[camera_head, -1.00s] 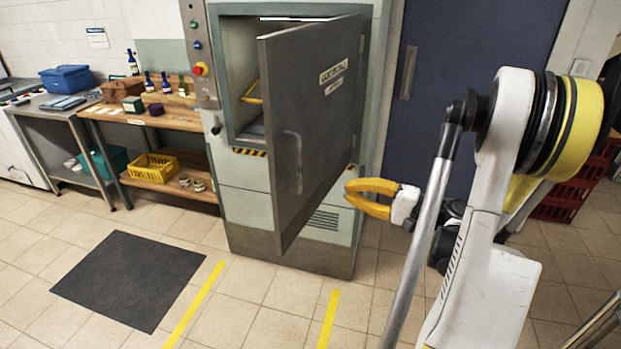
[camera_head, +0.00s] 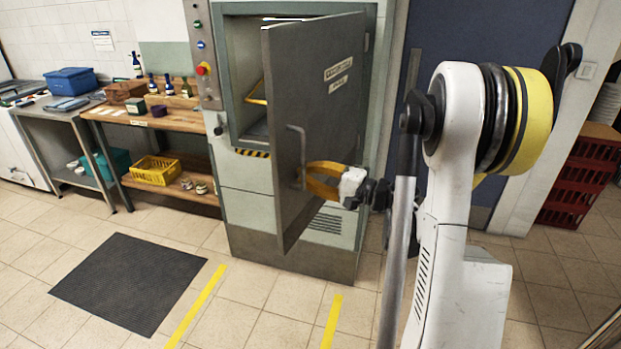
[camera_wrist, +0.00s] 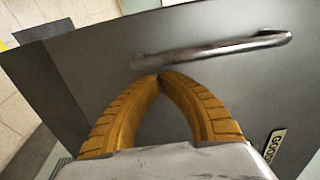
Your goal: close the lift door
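The grey lift door (camera_head: 325,105) stands ajar in the head view, swung out toward the room from the lift cabinet (camera_head: 250,205). Its bar handle (camera_head: 298,150) is on the outer face; in the wrist view the handle (camera_wrist: 215,50) runs across above the fingers. My gripper (camera_head: 306,178) has yellow fingers that meet at their tips in the wrist view (camera_wrist: 160,78). The fingertips are at the door face just beside the handle and do not surround it. Whether they touch the door is hard to tell. Nothing shows between the fingers.
A yellow item (camera_head: 257,93) shows inside the lift. A control panel (camera_head: 203,55) is left of the opening. A wooden bench (camera_head: 165,117) with bottles and boxes stands further left. Red crates (camera_head: 580,180) are at right. Floor around the dark mat (camera_head: 128,279) is clear.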

